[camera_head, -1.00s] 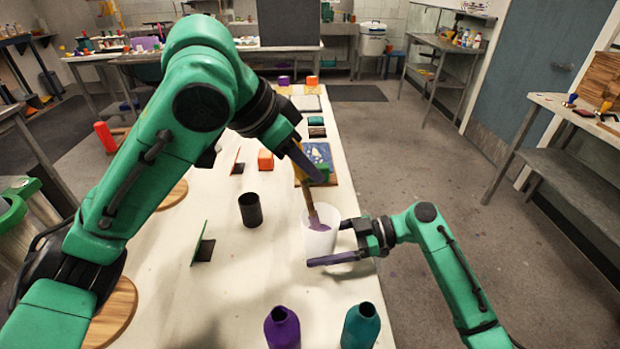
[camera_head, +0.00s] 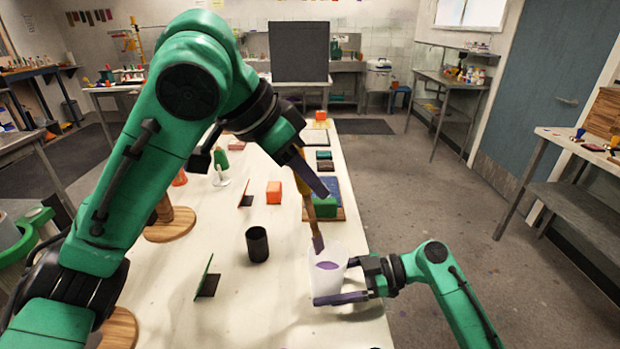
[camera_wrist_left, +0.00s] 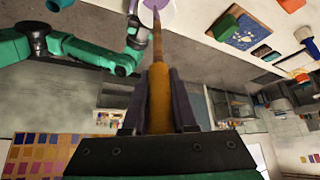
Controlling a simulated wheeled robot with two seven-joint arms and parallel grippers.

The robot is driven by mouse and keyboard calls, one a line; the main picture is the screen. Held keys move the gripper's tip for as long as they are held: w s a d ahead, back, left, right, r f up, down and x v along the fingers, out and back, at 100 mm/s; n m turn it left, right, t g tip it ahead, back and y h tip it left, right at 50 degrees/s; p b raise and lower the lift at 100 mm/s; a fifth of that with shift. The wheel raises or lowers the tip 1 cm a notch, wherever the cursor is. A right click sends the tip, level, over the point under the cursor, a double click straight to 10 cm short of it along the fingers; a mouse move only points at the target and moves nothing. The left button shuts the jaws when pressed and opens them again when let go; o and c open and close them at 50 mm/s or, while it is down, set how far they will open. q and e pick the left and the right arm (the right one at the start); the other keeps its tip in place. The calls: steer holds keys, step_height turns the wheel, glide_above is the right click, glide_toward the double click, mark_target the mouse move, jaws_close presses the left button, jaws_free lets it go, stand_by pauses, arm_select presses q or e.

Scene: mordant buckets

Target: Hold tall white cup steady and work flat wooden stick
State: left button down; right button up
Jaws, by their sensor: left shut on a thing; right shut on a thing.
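The tall white cup (camera_head: 328,282) stands on the table, with purple liquid inside. My right gripper (camera_head: 334,280) is shut around the cup from the right side. My left gripper (camera_head: 308,178) is above the cup, shut on the flat wooden stick (camera_head: 306,207). The stick hangs down, slightly tilted, with its purple-stained end near the cup's rim and above the liquid. In the left wrist view the stick (camera_wrist_left: 158,85) runs between the two fingers toward the cup (camera_wrist_left: 150,16). Whether the stick's end is just inside the rim is hard to tell.
A black cylinder cup (camera_head: 257,244) stands left of the white cup. A small upright green panel (camera_head: 207,280) is nearer on the left. An orange block (camera_head: 274,192) and a blue board with a green block (camera_head: 325,207) lie farther back. The table (camera_head: 265,305) is clear in front.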

arm_select(q)
step_height(320, 180, up, 11)
arm_select(e)
steer(key=o, duration=1.1)
